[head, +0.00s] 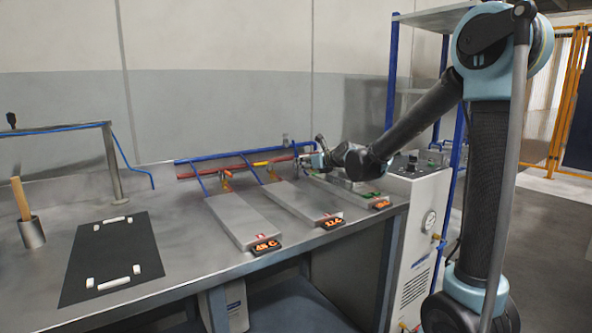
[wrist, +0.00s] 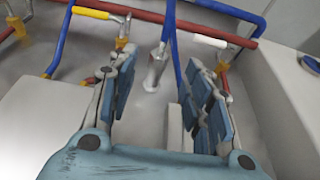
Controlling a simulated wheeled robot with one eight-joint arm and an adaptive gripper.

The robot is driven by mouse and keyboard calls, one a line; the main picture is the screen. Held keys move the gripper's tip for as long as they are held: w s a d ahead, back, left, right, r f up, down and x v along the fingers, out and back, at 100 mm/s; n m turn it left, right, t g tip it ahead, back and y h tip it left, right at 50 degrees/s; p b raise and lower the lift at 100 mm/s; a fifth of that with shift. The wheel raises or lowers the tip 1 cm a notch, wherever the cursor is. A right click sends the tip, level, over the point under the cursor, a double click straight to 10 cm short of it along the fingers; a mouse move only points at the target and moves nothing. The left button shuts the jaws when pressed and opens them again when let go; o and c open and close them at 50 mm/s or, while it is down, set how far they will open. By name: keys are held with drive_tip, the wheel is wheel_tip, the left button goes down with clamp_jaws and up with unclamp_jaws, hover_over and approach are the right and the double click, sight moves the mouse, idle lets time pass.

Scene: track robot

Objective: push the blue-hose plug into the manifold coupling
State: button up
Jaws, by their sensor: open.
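In the wrist view, my gripper (wrist: 160,72) is open, with one blue-padded finger at each side and a clear gap between them. A grey metal cylindrical fitting (wrist: 155,72) shows in that gap, beyond or level with the fingertips; I cannot tell which. A blue hose or pipe (wrist: 169,22) runs up from its top. I cannot tell whether this fitting is the plug or the coupling. In the head view, my gripper (head: 318,159) is at the manifold's right end, above the rear of the plates; the plug and coupling are too small to make out there.
A red pipe (wrist: 140,13) crosses behind the fitting, with a yellow valve handle (wrist: 97,13) and a white one (wrist: 209,40). Blue pipes run close to my right finger. Three metal plates (head: 243,219) lie on the bench. A black mat (head: 115,255) and a cup (head: 32,233) are at left.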

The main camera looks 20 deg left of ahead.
drive_tip(key=shift+x, duration=3.15)
drive_tip(key=shift+f, duration=0.1)
drive_tip(key=shift+c, duration=0.6)
clamp_jaws()
